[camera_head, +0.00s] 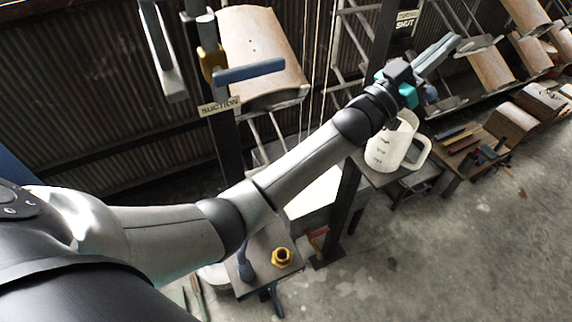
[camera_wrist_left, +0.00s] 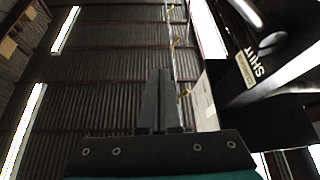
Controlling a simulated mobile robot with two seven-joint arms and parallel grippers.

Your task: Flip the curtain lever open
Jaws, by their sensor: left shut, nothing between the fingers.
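The post with the small sign reading SHUT (camera_head: 405,22) stands at the upper right of the head view. The sign also shows at the right of the left wrist view (camera_wrist_left: 250,66). Pale grey bars and a rounded end (camera_wrist_left: 271,42) are by the sign there; I cannot tell for sure which is the curtain lever. My left gripper (camera_head: 456,41) is just right of and below the sign in the head view. Its fingers are together and empty, and they show dark in the wrist view (camera_wrist_left: 155,72). Contact with the lever cannot be made out. My right gripper is out of view.
A blue-grey lever (camera_head: 250,71) sits on the post labelled SUCTION (camera_head: 219,106). A white jug (camera_head: 388,150) stands on a small table below my left wrist. Concrete floor is clear at the lower right.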

